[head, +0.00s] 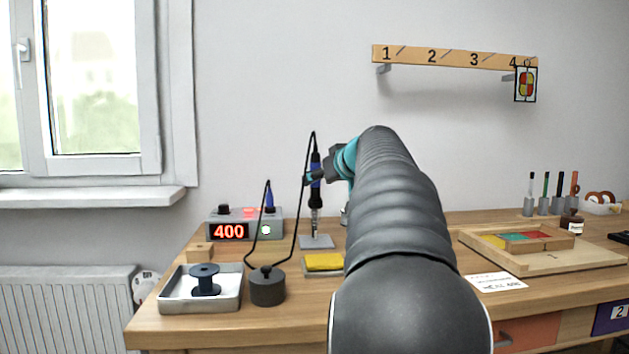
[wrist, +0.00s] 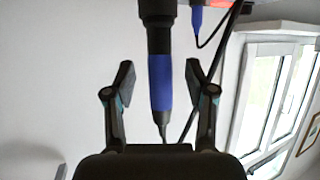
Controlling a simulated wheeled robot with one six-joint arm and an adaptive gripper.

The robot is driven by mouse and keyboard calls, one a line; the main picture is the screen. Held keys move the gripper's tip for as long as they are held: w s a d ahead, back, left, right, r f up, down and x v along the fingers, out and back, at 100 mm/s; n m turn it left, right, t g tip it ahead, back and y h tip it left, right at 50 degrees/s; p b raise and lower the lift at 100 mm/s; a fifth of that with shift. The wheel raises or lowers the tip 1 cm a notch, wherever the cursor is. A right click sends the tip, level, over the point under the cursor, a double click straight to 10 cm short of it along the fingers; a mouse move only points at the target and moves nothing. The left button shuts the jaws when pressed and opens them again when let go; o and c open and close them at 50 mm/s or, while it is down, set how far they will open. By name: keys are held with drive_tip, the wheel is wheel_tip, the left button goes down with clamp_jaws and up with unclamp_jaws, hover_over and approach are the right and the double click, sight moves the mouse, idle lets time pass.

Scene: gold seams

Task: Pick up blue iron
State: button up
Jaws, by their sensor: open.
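The blue iron (head: 316,168) stands upright with its tip down over a small grey stand (head: 317,241), its black cord rising from the top. In the wrist view the iron's blue handle (wrist: 160,82) lies between the two open fingers of my gripper (wrist: 160,85), with a gap on each side. In the head view my gripper (head: 313,177) is at the height of the handle, partly hidden behind my arm. Whether the fingers touch the iron in the head view cannot be told.
A station reading 400 (head: 230,232) stands behind left. A white tray (head: 170,302) with a dark spool (head: 205,279), a dark round weight (head: 267,288) holding the cord and a yellow sponge (head: 323,262) are in front. A wooden tray (head: 590,259) lies right.

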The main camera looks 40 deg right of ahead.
drive_tip(key=x, duration=0.3)
drive_tip(key=shift+r, duration=0.1)
clamp_jaws()
wheel_tip(320, 180, up, 12)
drive_tip(key=shift+r+p, duration=0.1)
drive_tip(key=shift+p, duration=1.05)
drive_tip(key=s+a+b, duration=0.3)
drive_tip(key=s, duration=1.4)
drive_tip(key=shift+s+r+b, duration=0.15)
drive_tip(key=shift+s+b, duration=0.25)
